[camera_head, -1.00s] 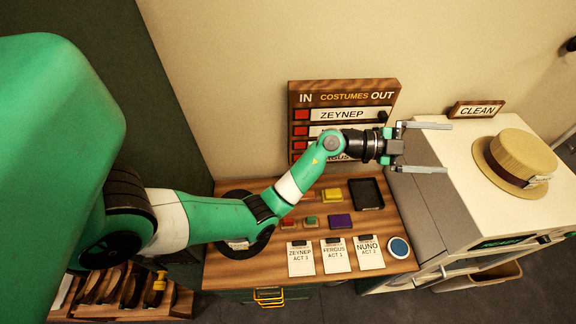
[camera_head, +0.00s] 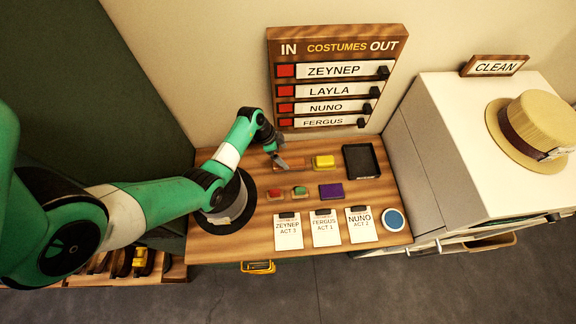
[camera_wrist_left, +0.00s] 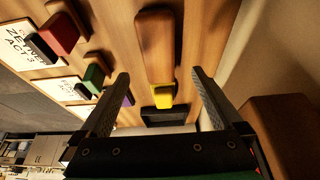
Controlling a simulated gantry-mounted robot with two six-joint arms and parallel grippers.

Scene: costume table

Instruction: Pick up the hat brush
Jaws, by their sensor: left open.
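The long brown wooden piece, which looks like the hat brush, lies on the table near the back and shows in the left wrist view (camera_wrist_left: 155,45). In the head view its wood (camera_head: 299,163) is partly hidden by my left gripper (camera_head: 281,161). A yellow block (camera_head: 323,161) is at its right end; I cannot tell if they are joined. In the left wrist view my left gripper (camera_wrist_left: 159,76) is open and empty, its two fingers apart on either side of the line of the wooden piece. My right gripper is not in view.
Red and green stampers (camera_head: 300,191), a purple block (camera_head: 331,190) and several name cards (camera_head: 325,230) lie in front. A black tray (camera_head: 362,161) is to the right. A dark hat (camera_head: 238,204) sits at left under my arm. The costumes board (camera_head: 336,80) stands behind.

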